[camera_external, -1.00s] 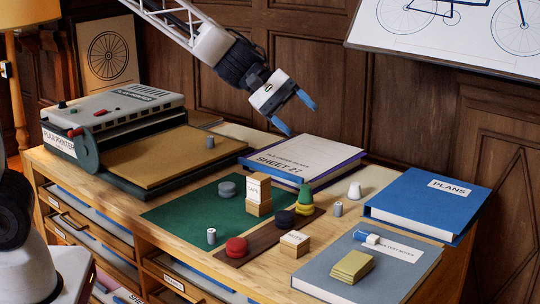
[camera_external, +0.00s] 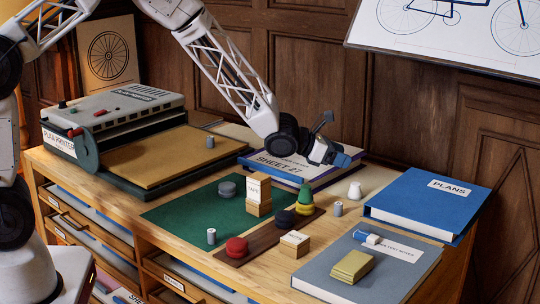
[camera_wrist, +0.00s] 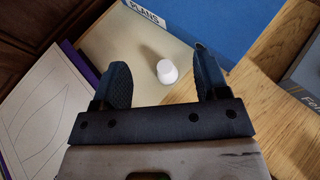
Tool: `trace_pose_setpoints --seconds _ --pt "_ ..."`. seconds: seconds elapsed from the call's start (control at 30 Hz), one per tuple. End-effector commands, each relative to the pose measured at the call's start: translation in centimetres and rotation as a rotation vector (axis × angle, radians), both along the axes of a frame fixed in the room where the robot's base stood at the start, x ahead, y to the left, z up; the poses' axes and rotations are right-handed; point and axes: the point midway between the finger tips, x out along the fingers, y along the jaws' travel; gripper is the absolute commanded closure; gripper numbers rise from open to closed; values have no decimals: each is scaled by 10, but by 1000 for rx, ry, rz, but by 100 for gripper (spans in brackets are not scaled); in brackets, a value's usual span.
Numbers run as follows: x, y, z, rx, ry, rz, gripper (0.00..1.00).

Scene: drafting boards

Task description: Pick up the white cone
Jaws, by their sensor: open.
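My gripper (camera_external: 352,158) is over the right end of the Sheet 27 book, up and to the left of the cone in the external view. In the wrist view my gripper (camera_wrist: 163,82) is open and empty, its dark blue fingers wide apart and not touching the cone.
The blue Plans binder (camera_external: 425,200) lies right of the cone, and the Sheet 27 book (camera_external: 275,168) lies left. A grey cylinder (camera_external: 338,209) and a green cone on yellow discs (camera_external: 305,195) stand nearby. A grey folder (camera_external: 390,275) lies in front.

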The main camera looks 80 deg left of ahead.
Motion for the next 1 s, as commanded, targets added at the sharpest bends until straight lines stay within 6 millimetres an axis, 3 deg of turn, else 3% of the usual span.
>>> trace_pose_setpoints --seconds 0.53,1.0 --pt "1 4 -9 -13 0 16 32" --pt "1 4 -64 -12 2 16 32"
